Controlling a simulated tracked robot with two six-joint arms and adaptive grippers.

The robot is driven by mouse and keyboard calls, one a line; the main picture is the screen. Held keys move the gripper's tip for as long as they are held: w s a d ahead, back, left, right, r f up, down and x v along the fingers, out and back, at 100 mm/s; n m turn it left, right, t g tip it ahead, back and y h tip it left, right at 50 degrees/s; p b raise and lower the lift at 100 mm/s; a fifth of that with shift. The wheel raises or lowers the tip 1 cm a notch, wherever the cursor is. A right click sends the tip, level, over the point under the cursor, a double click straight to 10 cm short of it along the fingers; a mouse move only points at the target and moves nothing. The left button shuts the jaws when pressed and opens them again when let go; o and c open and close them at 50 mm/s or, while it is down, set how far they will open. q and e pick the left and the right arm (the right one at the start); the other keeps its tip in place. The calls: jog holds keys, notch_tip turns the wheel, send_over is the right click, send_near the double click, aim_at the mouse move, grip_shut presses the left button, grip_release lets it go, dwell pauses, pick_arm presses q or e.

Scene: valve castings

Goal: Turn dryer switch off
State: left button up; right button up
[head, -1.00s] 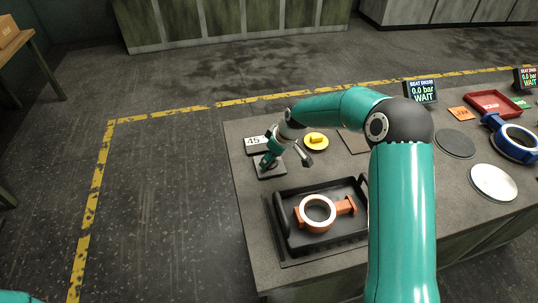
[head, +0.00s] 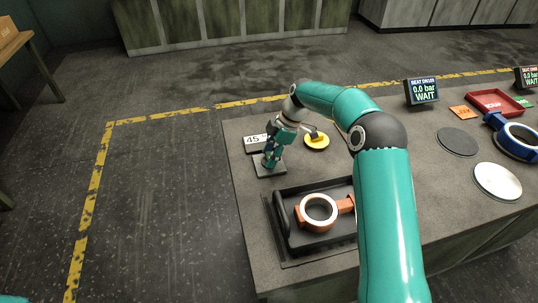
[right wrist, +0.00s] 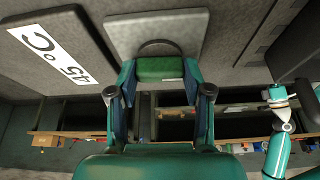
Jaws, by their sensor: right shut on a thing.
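The dryer switch stands on a grey square base plate (head: 270,171) near the left end of the bench, beside a 45 °C sign (head: 256,141). My right gripper (head: 270,161) is over that plate, pointing down. In the right wrist view, its two fingers are shut on a green block (right wrist: 160,69), which I take as the switch's handle. A dark ring shows behind the block on the plate (right wrist: 190,28). The fingers hide part of the switch in the head view, and I cannot tell its on or off position. My left gripper is not in view.
A black tray (head: 281,226) with an orange valve casting (head: 320,212) lies in front of the switch. A yellow round piece (head: 317,141) is to its right. A display reading WAIT (head: 422,91), a red tray (head: 495,102) and a blue casting (head: 518,143) stand farther right.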

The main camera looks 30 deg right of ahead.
jog(key=shift+w+d+n, duration=0.1)
jog(key=shift+d+n, duration=0.05)
jog(key=shift+n, duration=0.25)
jog(key=o, duration=1.2)
jog(key=shift+c, duration=0.2)
jog(key=v, duration=1.2)
jog(key=shift+w, duration=0.15)
